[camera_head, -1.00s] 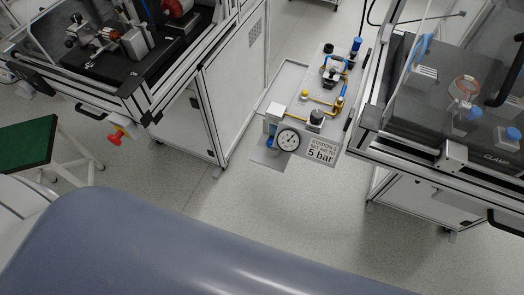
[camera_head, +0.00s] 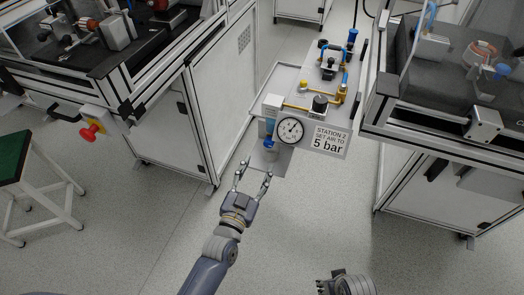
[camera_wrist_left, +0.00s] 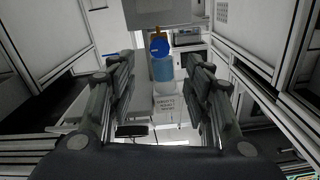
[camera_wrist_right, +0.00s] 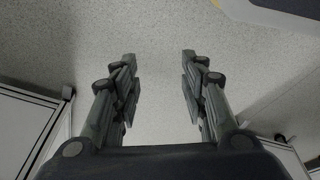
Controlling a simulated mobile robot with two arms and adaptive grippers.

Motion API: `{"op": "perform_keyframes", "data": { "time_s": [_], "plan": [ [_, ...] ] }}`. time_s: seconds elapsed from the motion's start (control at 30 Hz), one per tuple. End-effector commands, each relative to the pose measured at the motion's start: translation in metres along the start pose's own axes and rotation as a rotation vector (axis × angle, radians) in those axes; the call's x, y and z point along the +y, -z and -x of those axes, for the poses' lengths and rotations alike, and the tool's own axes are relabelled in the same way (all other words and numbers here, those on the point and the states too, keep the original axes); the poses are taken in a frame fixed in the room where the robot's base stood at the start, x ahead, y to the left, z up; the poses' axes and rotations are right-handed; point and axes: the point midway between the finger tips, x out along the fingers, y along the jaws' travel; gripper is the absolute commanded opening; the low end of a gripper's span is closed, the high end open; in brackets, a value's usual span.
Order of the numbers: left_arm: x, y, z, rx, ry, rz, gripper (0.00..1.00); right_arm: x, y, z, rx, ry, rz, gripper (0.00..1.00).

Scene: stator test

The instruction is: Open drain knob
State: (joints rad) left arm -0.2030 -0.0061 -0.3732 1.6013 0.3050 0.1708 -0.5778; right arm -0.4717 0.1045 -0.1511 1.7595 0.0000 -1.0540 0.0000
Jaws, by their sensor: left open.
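A blue drain knob (camera_head: 269,143) sits low on the air unit, under its filter bowl (camera_head: 271,126) and left of the round gauge (camera_head: 289,130). In the left wrist view the round blue knob (camera_wrist_left: 159,47) shows with the pale blue bowl (camera_wrist_left: 163,71) beside it, between my fingers in the picture. My left gripper (camera_head: 256,168) is open and empty, just below the knob in the head view and apart from it. My right gripper (camera_wrist_right: 158,55) is open and empty over the floor; only part of it shows at the head view's bottom edge.
A sign (camera_head: 328,139) reading 5 bar hangs right of the gauge. White machine cabinets stand left (camera_head: 210,100) and right (camera_head: 440,180) of the panel. A red knob on a yellow box (camera_head: 93,131) is at the left. The floor in front is clear.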

Motion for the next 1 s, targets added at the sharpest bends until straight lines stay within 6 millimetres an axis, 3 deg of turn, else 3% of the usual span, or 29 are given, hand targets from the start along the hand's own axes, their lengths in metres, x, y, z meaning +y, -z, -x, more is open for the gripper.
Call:
{"op": "perform_keyframes", "data": {
  "time_s": [0.2, 0.43, 0.63, 0.9, 0.93, 1.0],
  "plan": [
    [0.0, 0.0, -0.043, 0.002, 0.0, 0.001, 0.46, 0.001, 0.012, 0.02, 0.016, -0.002, -0.002, 0.4],
    [0.0, -0.001, -0.077, 0.0, 0.0, 0.0, 0.46, 0.003, 0.022, 0.043, 0.029, -0.004, -0.005, 0.4],
    [0.0, -0.001, -0.089, -0.001, 0.0, 0.001, 0.46, 0.003, 0.024, 0.053, 0.032, -0.005, -0.006, 0.4],
    [0.0, -0.001, -0.09, -0.002, -0.001, 0.001, 0.46, 0.003, 0.025, 0.055, 0.033, -0.005, -0.006, 0.4],
    [0.0, -0.001, -0.09, -0.002, -0.001, 0.001, 0.44, 0.003, 0.025, 0.055, 0.033, -0.005, -0.006, 0.4],
    [0.0, -0.001, -0.09, -0.002, -0.001, 0.001, 0.28, 0.003, 0.025, 0.055, 0.033, -0.005, -0.006, 0.4]
  ]
}}
